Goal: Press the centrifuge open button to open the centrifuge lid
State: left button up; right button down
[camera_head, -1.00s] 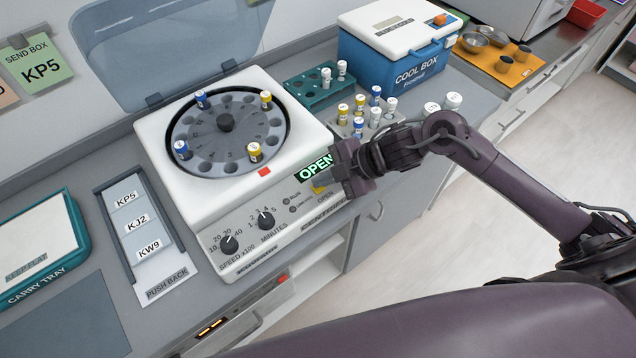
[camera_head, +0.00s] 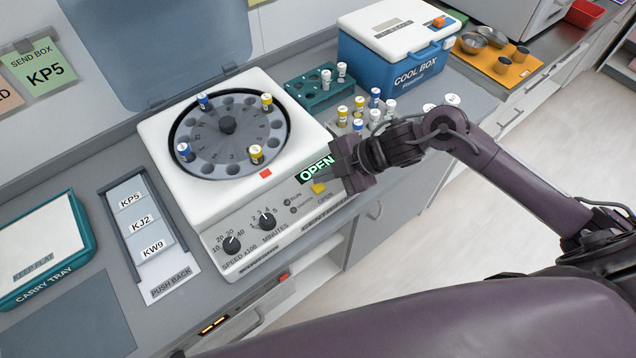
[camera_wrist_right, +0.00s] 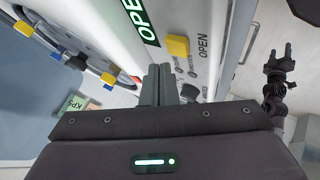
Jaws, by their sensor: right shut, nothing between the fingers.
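The white centrifuge (camera_head: 185,205) stands on the counter, its clear lid (camera_head: 165,50) raised at the back, the rotor (camera_head: 228,125) exposed with several capped tubes in it. Its green display (camera_head: 317,168) reads OPEN. The yellow open button (camera_head: 319,188) is on the front panel; it also shows in the right wrist view (camera_wrist_right: 178,47). My right gripper (camera_head: 328,176) is shut and empty, close to the button; in the wrist view its fingertips (camera_wrist_right: 161,70) appear apart from it. My left gripper (camera_wrist_right: 278,55) shows small at the wrist view's right, its fingers apart.
A label holder (camera_head: 168,284) and the carry tray (camera_head: 62,222) lie to the left.

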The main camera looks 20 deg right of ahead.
aim_at(323, 187)
jog(key=shift+r+p, duration=1.9)
jog(key=shift+r, duration=0.5)
jog(key=shift+f, duration=0.1)
